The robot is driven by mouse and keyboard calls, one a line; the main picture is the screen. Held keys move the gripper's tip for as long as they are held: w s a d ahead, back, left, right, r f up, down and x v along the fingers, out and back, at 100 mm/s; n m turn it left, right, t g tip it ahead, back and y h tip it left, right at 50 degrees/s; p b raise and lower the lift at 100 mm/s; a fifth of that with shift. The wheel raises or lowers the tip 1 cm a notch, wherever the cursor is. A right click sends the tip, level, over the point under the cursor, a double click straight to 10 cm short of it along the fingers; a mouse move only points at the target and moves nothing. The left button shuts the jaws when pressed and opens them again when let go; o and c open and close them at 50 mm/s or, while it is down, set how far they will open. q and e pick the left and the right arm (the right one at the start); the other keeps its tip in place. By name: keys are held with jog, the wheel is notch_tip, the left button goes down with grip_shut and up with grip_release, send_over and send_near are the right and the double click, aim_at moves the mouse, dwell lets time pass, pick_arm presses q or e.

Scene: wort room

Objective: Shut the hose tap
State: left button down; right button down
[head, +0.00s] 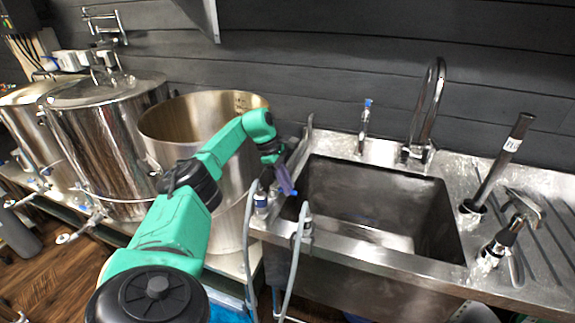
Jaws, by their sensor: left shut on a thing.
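My left gripper (285,181) is at the left rim of the steel sink. It points down and its jaws are shut on a small part of the hose tap, mostly hidden by the fingers. A pale fitting with a blue part (262,201), apparently of the hose tap, shows just left of the fingers. A grey hose (248,240) hangs below it. I cannot tell from here how the tap's handle is turned. My right gripper is not in view.
The sink basin (375,205) is empty, with a curved faucet (427,105) behind it. A second grey hose end (300,225) hooks over the front rim. An open steel pot (160,125) stands close to my arm on the left. Dark upright fittings (497,165) stand at right.

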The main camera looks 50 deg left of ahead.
aim_at(280, 188)
pick_arm(q)
jog(key=c, duration=0.9)
grip_release()
jog(key=shift+o, duration=0.6)
jog(key=shift+r, duration=0.1)
jog(key=v, duration=0.6)
jog(key=p+v, duration=0.2)
jog(key=v, duration=0.6)
jog(key=shift+r, duration=0.25)
jog(key=shift+s, duration=0.1)
